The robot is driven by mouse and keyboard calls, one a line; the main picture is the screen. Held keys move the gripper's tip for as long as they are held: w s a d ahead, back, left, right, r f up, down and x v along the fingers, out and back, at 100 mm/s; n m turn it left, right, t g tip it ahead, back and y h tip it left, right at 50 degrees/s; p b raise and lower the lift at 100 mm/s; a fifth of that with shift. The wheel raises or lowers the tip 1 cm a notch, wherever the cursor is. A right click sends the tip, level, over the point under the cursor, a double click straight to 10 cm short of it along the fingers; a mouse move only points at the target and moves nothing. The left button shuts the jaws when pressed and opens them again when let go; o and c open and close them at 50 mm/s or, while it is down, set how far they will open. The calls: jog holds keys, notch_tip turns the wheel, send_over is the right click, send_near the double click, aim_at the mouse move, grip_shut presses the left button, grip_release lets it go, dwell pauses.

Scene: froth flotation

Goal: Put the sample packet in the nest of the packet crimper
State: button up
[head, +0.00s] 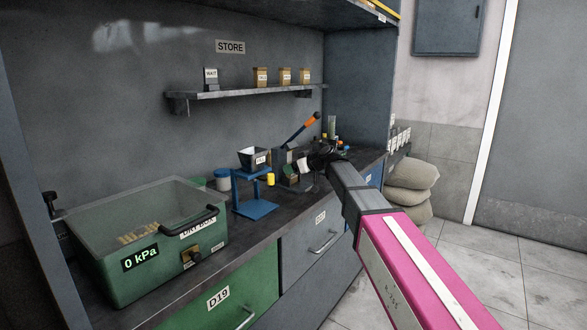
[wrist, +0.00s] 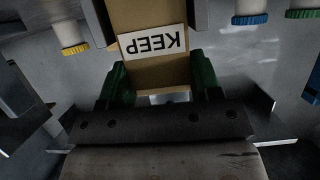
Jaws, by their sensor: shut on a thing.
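The sample packet is a brown packet with a white KEEP label, upside down in the wrist view (wrist: 152,72). My gripper (wrist: 158,84) is shut on it, with a green finger on each side. In the head view my gripper (head: 304,166) is over the worktop, beside a grey device with a raised, orange-ended lever (head: 303,130), which looks like the packet crimper. The nest is hidden behind my gripper and nearby things. I cannot tell whether the packet touches the crimper.
A blue stand (head: 256,190) with a hopper stands left of my gripper. A green box with a clear lid (head: 150,225) fills the left worktop. A shelf (head: 245,92) with several small packets hangs above. Capped parts (wrist: 250,18) show around the packet.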

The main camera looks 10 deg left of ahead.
jog(key=o, duration=1)
jog(key=v, duration=1.2)
jog(key=shift+s+r, duration=0.1)
